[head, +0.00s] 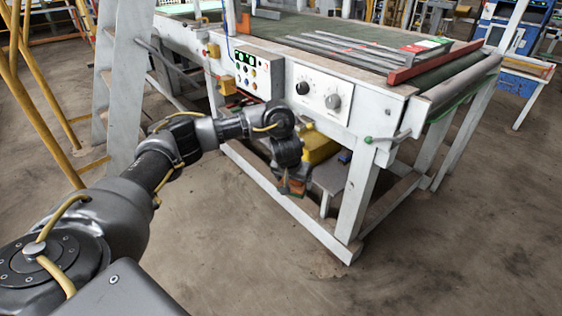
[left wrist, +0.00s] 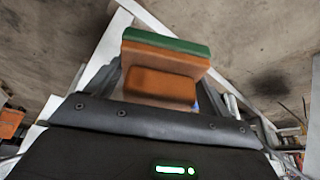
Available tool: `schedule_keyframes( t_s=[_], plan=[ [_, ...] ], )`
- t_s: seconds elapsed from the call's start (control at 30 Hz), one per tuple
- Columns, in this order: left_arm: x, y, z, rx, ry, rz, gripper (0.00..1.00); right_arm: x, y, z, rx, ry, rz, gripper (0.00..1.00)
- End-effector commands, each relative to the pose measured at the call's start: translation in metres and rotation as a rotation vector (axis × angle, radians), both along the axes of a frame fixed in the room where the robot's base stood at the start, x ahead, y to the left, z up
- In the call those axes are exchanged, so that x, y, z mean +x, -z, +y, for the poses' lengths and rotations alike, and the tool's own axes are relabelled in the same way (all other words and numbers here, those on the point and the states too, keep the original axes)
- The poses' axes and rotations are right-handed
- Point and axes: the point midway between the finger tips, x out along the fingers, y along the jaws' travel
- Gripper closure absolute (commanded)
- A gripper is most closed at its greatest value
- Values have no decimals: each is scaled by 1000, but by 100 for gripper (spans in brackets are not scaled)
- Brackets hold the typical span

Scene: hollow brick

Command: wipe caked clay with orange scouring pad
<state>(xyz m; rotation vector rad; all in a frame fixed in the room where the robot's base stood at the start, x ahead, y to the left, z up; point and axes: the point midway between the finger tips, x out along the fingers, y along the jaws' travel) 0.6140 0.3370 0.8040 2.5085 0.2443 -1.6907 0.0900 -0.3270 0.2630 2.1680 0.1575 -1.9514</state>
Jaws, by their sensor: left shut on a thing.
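My left gripper (head: 290,185) hangs in front of the lower frame of the white machine, pointing down. It is shut on the orange scouring pad (left wrist: 165,55), which has a green layer along its far edge in the left wrist view. In the head view only a small orange-brown part of the pad shows at the fingertips. A dark smudge (left wrist: 270,85) lies on the floor in the left wrist view; I cannot tell whether it is caked clay or shadow. My right gripper is not in view.
The white machine (head: 385,110) has a control panel with knobs and stands on legs with low rails (head: 290,205). A yellow part (head: 318,150) sits under it. A grey ladder (head: 128,80) and yellow rails stand at left. The concrete floor (head: 230,260) in front is clear.

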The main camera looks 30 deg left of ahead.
Motion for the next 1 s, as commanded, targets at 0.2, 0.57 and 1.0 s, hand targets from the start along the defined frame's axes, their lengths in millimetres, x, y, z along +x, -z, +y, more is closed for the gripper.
schedule_keyframes(
  t_s=[0.2,0.57,1.0],
  plan=[
    [-17,-61,-78,0,395,-12,37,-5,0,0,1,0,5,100],
    [-123,-84,-127,-3,1003,-5,37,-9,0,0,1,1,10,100],
    [-163,-77,-117,-6,1148,-8,37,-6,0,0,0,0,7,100]
  ],
)
